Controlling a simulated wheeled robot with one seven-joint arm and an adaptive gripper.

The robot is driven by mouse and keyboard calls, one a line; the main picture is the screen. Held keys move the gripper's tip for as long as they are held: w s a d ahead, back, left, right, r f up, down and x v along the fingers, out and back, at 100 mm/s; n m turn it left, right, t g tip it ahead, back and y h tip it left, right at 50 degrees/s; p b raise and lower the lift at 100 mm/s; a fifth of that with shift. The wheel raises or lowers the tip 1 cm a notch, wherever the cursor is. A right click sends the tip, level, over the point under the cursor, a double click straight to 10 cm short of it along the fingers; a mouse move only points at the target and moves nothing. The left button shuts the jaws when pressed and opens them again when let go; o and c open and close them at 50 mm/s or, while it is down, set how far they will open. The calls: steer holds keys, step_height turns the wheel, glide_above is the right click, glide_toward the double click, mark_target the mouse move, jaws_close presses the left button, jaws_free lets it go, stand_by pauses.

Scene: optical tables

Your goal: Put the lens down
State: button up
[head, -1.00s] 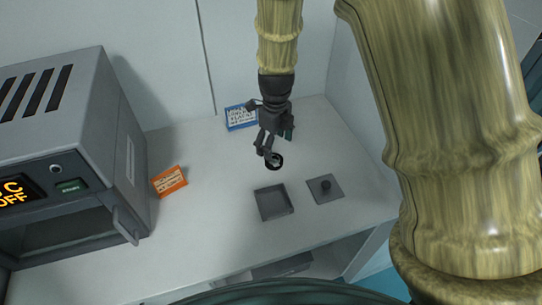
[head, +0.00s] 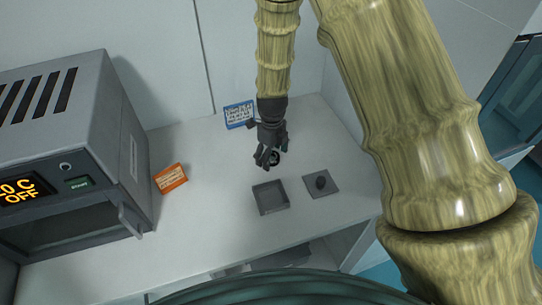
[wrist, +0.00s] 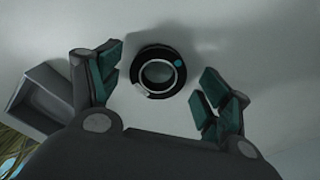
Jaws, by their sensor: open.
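The lens (wrist: 139,68) is a black ring with a clear centre, a pale tab and a small blue-green dot. It lies on the pale tabletop in the wrist view, and its black ring shows beside my gripper in the head view (head: 275,158). My gripper (wrist: 162,62) is open, with one green-padded finger on each side of the lens and a gap to both. In the head view my gripper (head: 266,162) hangs low over the table and partly hides the lens.
An orange card (head: 170,178) and an oven-like box (head: 70,150) stand left, a blue-edged card (head: 239,115) behind. The table's middle left is clear.

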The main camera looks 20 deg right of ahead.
steer(key=shift+s, duration=0.25)
steer(key=shift+w, duration=0.1)
steer(key=shift+c, duration=0.2)
steer(key=c, duration=1.2)
